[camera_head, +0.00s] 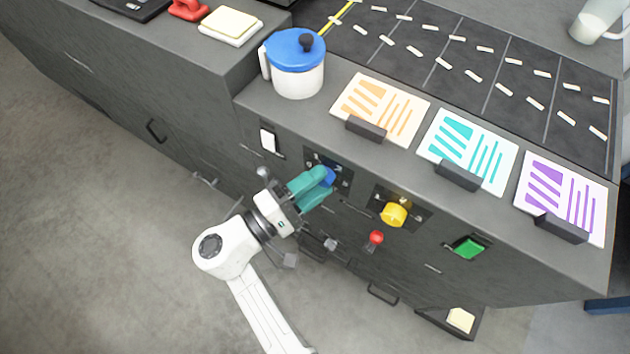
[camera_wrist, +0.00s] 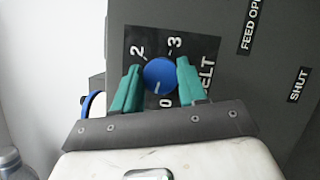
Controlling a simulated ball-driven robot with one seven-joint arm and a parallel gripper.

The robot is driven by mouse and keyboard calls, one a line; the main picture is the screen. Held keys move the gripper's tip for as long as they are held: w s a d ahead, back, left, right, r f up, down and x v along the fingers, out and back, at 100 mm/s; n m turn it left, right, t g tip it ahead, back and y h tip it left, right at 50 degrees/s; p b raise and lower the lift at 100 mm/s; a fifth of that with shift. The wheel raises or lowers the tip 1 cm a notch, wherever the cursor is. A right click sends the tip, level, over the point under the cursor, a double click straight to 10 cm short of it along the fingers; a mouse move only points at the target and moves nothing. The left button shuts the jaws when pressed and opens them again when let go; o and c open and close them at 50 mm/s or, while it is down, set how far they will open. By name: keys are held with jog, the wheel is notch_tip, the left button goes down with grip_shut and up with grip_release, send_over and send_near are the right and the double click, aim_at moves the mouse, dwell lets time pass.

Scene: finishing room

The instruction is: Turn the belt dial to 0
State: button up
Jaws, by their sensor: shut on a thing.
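The belt dial (camera_head: 329,177) is a round blue knob on a dark plate on the cabinet front. In the wrist view the dial (camera_wrist: 160,73) sits between the two teal fingers of my gripper (camera_wrist: 158,67), which is shut on it from both sides. My gripper also shows in the head view (camera_head: 322,179). The plate reads 2 at upper left, 3 at top, 0 below the dial and BELT at right. A small pale mark on the dial lies on its lower side, toward the 0; its exact angle is hard to read. The left finger covers part of the plate.
A yellow knob (camera_head: 394,214), a red-knobbed lever (camera_head: 376,238) and a green switch (camera_head: 468,247) are to the right on the cabinet front. A white switch (camera_head: 267,140) is at left. A blue-lidded pot (camera_head: 296,65) and several printed cards stand above. Floor at left is clear.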

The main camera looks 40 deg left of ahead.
jog(key=n+t, duration=0.1)
jog(key=n, duration=0.1)
jog(key=n+y+p, duration=0.1)
jog(key=n, duration=0.2)
jog(key=shift+f+n+t+y, duration=0.1)
jog(key=shift+n+t+y, duration=0.2)
jog(key=shift+t, duration=0.1)
dwell(0.3)
jog(key=o, duration=1.1)
jog(key=shift+c, duration=0.2)
jog(key=b+v, duration=0.2)
jog(key=v, duration=0.8)
jog(key=shift+s+f+b, duration=0.15)
jog(key=shift+s+b, duration=0.25)
